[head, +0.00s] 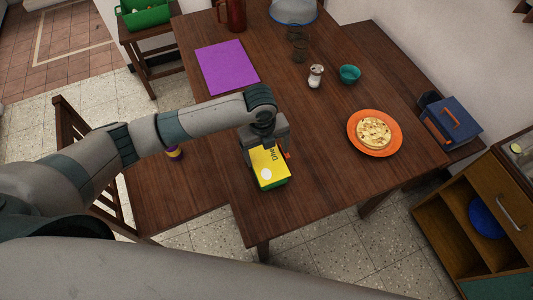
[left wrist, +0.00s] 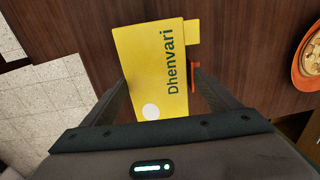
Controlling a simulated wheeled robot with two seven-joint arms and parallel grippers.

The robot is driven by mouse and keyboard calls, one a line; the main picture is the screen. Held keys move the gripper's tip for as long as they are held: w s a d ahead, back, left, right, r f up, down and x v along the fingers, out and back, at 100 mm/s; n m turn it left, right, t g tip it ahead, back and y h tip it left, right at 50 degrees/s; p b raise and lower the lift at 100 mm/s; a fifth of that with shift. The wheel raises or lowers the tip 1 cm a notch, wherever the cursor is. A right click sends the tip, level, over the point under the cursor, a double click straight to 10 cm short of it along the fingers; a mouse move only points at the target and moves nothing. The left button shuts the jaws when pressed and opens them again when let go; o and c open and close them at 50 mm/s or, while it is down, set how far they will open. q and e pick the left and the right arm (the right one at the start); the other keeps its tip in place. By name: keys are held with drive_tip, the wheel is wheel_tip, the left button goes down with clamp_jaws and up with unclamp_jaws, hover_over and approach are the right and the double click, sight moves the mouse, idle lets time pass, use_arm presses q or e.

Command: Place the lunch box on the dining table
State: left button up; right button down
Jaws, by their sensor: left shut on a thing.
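The lunch box (head: 269,170) is taken to be the yellow box with a green lower side and a small orange part at its side. My left gripper (head: 265,146) is shut on it from above, over the near end of the dark wooden dining table (head: 325,180). I cannot tell whether its underside touches the tabletop. In the left wrist view the lunch box (left wrist: 152,68) lies between the fingers, its yellow face lettered "Dhenvari". My right gripper is not in view.
An orange plate with flatbread (head: 375,133) stands to the right. A teal bowl (head: 349,74), a shaker (head: 316,76) and a purple mat (head: 227,66) are farther back. A blue box with an orange handle (head: 455,120) sits off the table's right side. The table's middle is clear.

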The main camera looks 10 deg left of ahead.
sight(264, 157)
use_arm(q)
drive_tip(key=shift+f+p, duration=0.3)
drive_tip(key=shift+f, duration=0.7)
drive_tip(key=shift+f, duration=0.15)
drive_tip(key=o, duration=2)
wheel_tip(264, 157, up, 12)
drive_tip(key=b, duration=0.2)
drive_tip(key=shift+s+a+b, duration=0.25)
drive_tip(key=shift+a+b, duration=0.1)
drive_tip(key=shift+a, duration=0.05)
